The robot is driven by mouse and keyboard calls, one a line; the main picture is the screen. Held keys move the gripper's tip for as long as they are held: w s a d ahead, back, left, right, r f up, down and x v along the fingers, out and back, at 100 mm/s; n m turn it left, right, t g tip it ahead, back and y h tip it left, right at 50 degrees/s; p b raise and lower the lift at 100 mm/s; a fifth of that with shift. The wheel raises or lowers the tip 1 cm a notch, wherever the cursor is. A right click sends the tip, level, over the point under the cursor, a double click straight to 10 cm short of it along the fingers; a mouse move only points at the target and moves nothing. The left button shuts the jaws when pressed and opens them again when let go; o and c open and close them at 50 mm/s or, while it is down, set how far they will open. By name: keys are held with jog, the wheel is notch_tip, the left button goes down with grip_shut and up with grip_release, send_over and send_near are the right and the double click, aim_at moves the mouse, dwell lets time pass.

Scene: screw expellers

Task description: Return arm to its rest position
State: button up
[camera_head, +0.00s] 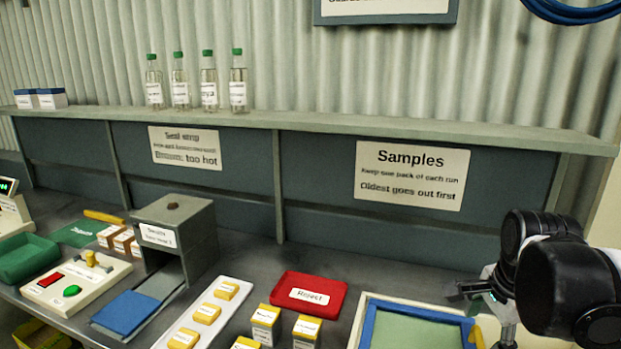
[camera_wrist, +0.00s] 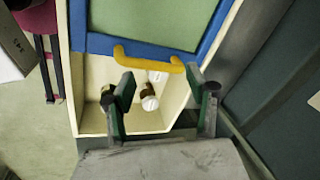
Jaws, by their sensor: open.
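My gripper (camera_head: 476,291) is at the right of the head view, above the far right corner of a cream box (camera_head: 362,325) with a blue-framed green lid (camera_head: 415,330). In the wrist view my gripper (camera_wrist: 162,92) is open, with nothing between its two fingers. The yellow handle (camera_wrist: 148,54) of the lid lies just ahead of the fingertips; I cannot tell if they touch it. Beyond the lid's edge an open part of the cream box (camera_wrist: 93,80) shows a white round item (camera_wrist: 150,103) and a small brown item (camera_wrist: 147,88).
A red Reject tray (camera_head: 309,292) and small yellow-and-white boxes (camera_head: 265,324) stand left of the cream box. A grey press-like unit (camera_head: 178,235) is farther left. A shelf (camera_head: 330,124) with several bottles runs along the back, above a panel with a Samples sign (camera_head: 410,175).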

jog(key=s+a+r+n+t+y, duration=0.1)
jog(key=s+a+n+t, duration=0.3)
jog(key=a+n, duration=0.8)
jog(key=s+n, duration=0.2)
jog(key=n, duration=0.2)
jog(key=shift+a+r+n, duration=0.15)
jog(key=shift+a+n, duration=0.15)
jog(key=shift+a, duration=0.1)
jog(key=shift+c, duration=0.5)
